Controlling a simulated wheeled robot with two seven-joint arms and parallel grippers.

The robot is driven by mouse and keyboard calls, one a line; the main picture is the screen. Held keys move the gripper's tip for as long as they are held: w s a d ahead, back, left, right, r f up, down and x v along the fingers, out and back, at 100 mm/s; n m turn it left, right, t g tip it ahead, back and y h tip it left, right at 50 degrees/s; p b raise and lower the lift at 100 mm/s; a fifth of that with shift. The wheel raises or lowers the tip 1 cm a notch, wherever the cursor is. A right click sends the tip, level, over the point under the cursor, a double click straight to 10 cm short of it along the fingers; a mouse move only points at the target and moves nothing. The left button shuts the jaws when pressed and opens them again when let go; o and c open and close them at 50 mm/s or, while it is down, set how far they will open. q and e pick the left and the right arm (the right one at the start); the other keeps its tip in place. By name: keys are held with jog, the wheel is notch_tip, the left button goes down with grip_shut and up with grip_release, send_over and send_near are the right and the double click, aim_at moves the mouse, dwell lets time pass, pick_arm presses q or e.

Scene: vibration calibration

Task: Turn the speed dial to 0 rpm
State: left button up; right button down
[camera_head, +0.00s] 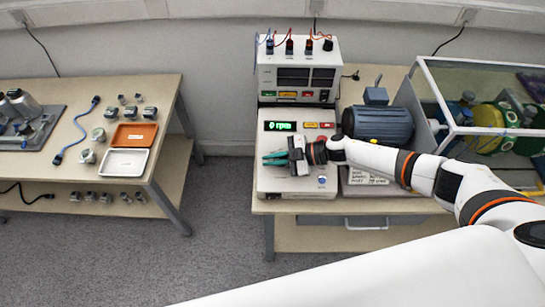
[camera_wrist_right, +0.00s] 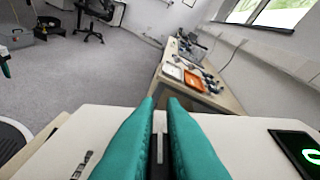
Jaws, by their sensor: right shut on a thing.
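The control unit (camera_head: 264,185) stands at the left of the right-hand table, and its green display (camera_head: 280,126) reads 0 rpm. My right gripper (camera_head: 268,158) lies low over the unit's front panel, its teal fingers pointing left. The right wrist view shows these fingers (camera_wrist_right: 160,105) close together with a narrow gap, shut on the speed dial. The dial itself is hidden by the gripper and fingers, so its pointer cannot be read. A teal tip (camera_wrist_right: 5,66) at the left edge of that view looks like part of my left gripper; its opening cannot be told.
A supply unit (camera_head: 306,78) with plugged leads stands behind. A motor (camera_head: 378,124) and a clear guard box (camera_head: 428,95) stand to the right. A blue-topped knob (camera_head: 322,180) is near the gripper. The left table holds an orange tray (camera_head: 134,135) and a white tray (camera_head: 124,162).

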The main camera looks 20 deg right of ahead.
jog(key=n+g, duration=0.1)
jog(key=n+g+b, duration=0.1)
jog(key=f+n+g+h, duration=0.1)
jog(key=g, duration=0.1)
jog(key=shift+s+d, duration=0.2)
jog(key=shift+s, duration=0.15)
jog(key=shift+s+d+f+n+g+h+b, duration=0.1)
jog(key=shift+s+n+g+h+b, duration=0.15)
jog(key=shift+n+g+h+b, duration=0.5)
jog(key=shift+s+f+n+g+h+b, duration=0.15)
jog(key=shift+n+g+h+b, duration=0.3)
jog(key=shift+n+g+b, duration=0.55)
jog(key=shift+s+g, duration=0.15)
jog(key=shift+g, duration=0.1)
jog(key=c, duration=1.4)
grip_release()
jog(key=shift+r, duration=0.1)
jog(key=shift+c, duration=0.2)
jog(key=shift+o, duration=0.7)
jog(key=shift+w, duration=0.35)
jog(key=shift+r, duration=0.25)
